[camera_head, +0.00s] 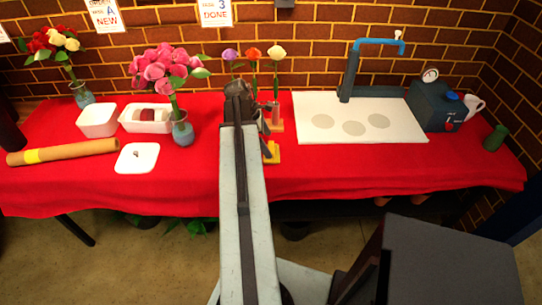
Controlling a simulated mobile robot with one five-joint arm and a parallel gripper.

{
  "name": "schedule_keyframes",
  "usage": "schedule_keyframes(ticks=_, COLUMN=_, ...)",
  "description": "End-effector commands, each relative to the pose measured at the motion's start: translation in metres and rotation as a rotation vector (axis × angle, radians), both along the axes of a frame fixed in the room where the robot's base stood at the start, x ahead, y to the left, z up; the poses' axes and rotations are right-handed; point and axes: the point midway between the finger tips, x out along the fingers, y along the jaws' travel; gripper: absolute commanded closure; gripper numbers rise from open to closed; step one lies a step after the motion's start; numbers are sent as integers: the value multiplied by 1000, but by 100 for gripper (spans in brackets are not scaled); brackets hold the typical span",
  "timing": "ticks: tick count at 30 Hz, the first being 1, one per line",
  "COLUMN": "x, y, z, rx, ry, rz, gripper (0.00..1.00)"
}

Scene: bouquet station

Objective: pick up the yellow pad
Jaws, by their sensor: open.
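A yellow pad (272,153) lies on the red-covered table, just right of the far part of my arm. My gripper (238,92) is at the far end of the arm, dark, over the middle of the table and up and left of the yellow pad in the picture. It is open. Its fingers are hard to make out, and I see nothing held. I cannot tell its height above the table.
An orange pad (276,127) and upright flowers (254,54) are just behind. A white board (360,118) with grey discs lies right, near a dark machine (437,105). Left are a pink bouquet (165,72), white tubs (97,121) and a brown roll (63,151). The front-right cloth is clear.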

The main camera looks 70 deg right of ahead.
Motion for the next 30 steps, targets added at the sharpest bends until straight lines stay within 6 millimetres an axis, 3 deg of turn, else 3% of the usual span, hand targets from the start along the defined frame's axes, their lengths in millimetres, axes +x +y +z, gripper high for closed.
schedule_keyframes(ticks=6, x=-15, y=-3, z=-41, rx=0, ry=0, rz=-1, gripper=0)
schedule_keyframes(ticks=14, x=-18, y=-5, z=-41, rx=-1, ry=0, rz=0, gripper=0)
schedule_keyframes(ticks=15, x=-18, y=-5, z=-41, rx=-1, ry=0, rz=1, gripper=3)
schedule_keyframes(ticks=21, x=-17, y=-5, z=-41, rx=-1, ry=0, rz=1, gripper=57)
schedule_keyframes(ticks=30, x=-17, y=-4, z=-34, rx=-1, ry=0, rz=1, gripper=57)
